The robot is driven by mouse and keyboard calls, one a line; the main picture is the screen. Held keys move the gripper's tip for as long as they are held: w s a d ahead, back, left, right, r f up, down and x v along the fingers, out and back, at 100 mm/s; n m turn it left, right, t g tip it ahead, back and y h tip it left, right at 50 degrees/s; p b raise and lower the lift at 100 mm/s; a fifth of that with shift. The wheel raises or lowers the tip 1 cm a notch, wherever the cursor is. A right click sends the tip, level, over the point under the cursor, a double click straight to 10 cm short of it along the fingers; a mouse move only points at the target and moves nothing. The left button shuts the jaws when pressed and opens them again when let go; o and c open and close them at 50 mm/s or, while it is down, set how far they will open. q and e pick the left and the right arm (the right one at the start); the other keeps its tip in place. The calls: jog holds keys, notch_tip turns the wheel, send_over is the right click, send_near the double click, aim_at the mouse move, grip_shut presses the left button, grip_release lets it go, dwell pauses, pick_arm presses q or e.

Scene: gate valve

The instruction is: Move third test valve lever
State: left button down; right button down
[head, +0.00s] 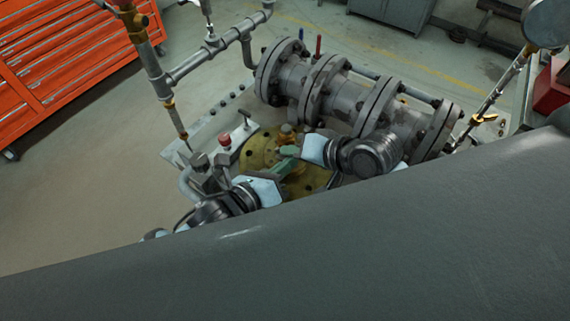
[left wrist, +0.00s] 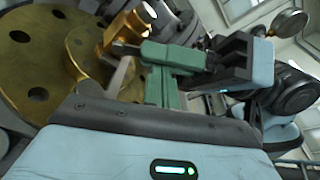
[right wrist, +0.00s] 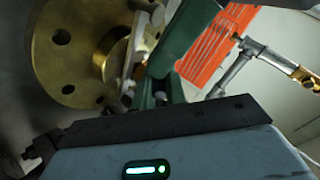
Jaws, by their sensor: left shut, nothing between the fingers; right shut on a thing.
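A pale flat lever (left wrist: 119,78) stands beside a brass stem (left wrist: 125,28) over a round brass flange (head: 255,152). The lever also shows in the right wrist view (right wrist: 138,45). My right gripper (head: 285,153) reaches in from the right with green fingers shut, their tips at the lever; the exact grip is hidden. My left gripper (left wrist: 160,75) is shut and empty, its green fingers close to the right gripper's fingers and overlapping them in view. I cannot tell from its looks which test valve the lever belongs to.
A large grey flanged pipe valve (head: 330,88) lies behind the grippers. A red knob (head: 224,141) stands at left, near pipework (head: 160,80). A gauge (head: 545,22) stands at right. An orange tool cabinet (head: 65,62) stands far left. Open floor (head: 90,190) lies at left.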

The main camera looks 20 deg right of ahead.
pick_arm(q)
jog(key=shift+w+r, duration=0.45)
jog(key=shift+w, duration=0.05)
pick_arm(e)
jog(key=shift+s+a, duration=0.1)
jog(key=shift+a, duration=0.05)
pick_arm(q)
jog(key=shift+r, duration=0.1)
pick_arm(e)
jog(key=c, duration=1.7)
grip_release()
jog(key=shift+s+f, duration=0.1)
jog(key=shift+s, duration=0.1)
pick_arm(q)
jog(key=shift+f, duration=0.25)
pick_arm(e)
jog(key=v, duration=0.8)
jog(key=shift+w, duration=0.25)
